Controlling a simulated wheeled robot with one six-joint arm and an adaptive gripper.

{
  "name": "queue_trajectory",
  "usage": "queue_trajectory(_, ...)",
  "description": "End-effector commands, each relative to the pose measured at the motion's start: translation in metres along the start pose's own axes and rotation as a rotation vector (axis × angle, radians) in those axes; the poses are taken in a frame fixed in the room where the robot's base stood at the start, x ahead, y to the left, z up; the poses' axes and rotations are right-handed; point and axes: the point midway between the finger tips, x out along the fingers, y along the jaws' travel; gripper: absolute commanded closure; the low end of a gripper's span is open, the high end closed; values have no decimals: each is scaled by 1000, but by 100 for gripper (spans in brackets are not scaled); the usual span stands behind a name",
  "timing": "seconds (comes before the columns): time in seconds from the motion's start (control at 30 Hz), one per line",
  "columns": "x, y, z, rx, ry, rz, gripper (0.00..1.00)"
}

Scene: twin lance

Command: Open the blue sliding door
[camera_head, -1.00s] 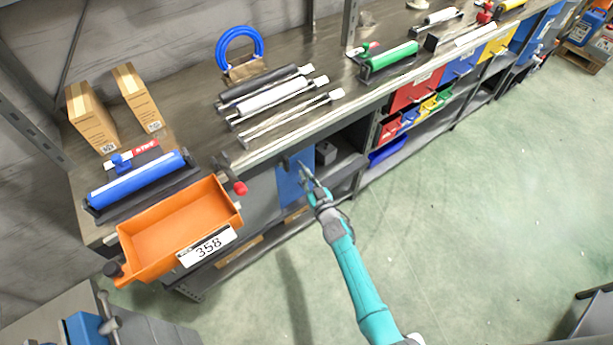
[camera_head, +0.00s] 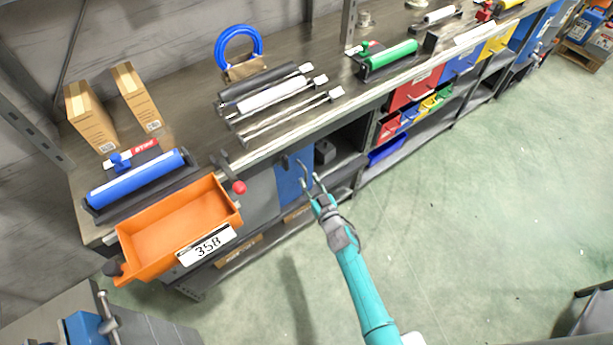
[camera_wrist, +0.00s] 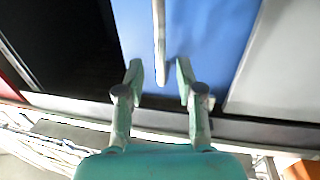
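The blue sliding door (camera_head: 288,184) is below the workbench top in the head view. A grey panel is on its left and a dark open bay on its right. The door fills the middle of the wrist view (camera_wrist: 215,40). A pale upright bar handle (camera_wrist: 159,40) stands on it. My gripper (camera_head: 311,183) is in front of the door in the head view. In the wrist view my gripper (camera_wrist: 159,67) is open, one finger on each side of the handle's near end, with visible gaps. It holds nothing.
An orange bin (camera_head: 180,225) labelled 358 and a red-knobbed lever (camera_head: 238,187) are left of the door. A dark block (camera_head: 325,152) sits in the open bay. Rollers lie on the workbench (camera_head: 190,120). The green floor (camera_head: 470,220) to the right is clear.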

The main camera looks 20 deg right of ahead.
Motion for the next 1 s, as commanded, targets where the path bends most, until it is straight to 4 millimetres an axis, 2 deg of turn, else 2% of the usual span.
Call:
queue_trajectory(0.2, -42, 0, 2, 0, -2, 1, 63)
queue_trajectory(0.5, -80, -1, 0, 0, 0, -1, 63)
queue_trajectory(0.67, -86, -1, 0, 1, 0, -1, 63)
queue_trajectory(1.0, -87, -1, 0, 0, 0, -1, 63)
